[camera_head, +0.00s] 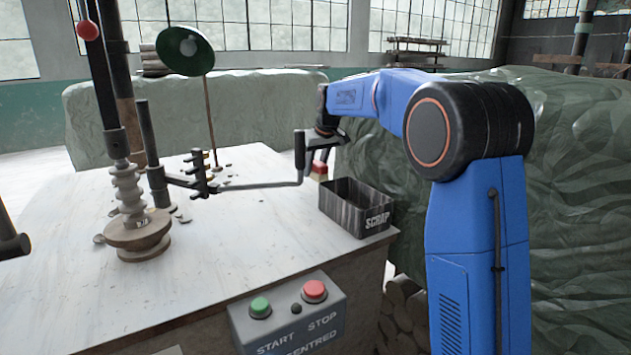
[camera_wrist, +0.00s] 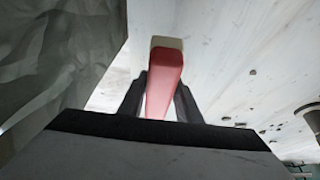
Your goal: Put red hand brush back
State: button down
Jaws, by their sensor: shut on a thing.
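The red hand brush (camera_wrist: 164,80) has a red handle and a cream end. In the wrist view it lies between the two dark fingers of my gripper (camera_wrist: 160,98), which is shut on it. The cream end points away, over the pale tabletop. In the head view my gripper (camera_head: 323,152) is beyond the scrap box, partly behind a dark upright handle. A small red and cream part of the brush (camera_head: 319,171) shows below it. I cannot tell whether the brush touches the table.
A dark box marked SCRAP (camera_head: 380,219) stands at the table's right edge. A metal arm with a crank handle (camera_head: 299,152) reaches close to my gripper. The table's front (camera_head: 190,280) is clear.

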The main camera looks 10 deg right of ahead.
aim_at(315, 180)
jog(key=shift+d+f, duration=0.15)
jog(key=shift+f, duration=2.1)
jog(key=c, duration=1.3)
grip_release()
jog(key=shift+f, duration=0.15)
jog(key=v, duration=1.2)
jog(key=shift+w, duration=0.1)
jog(key=shift+d, duration=0.1)
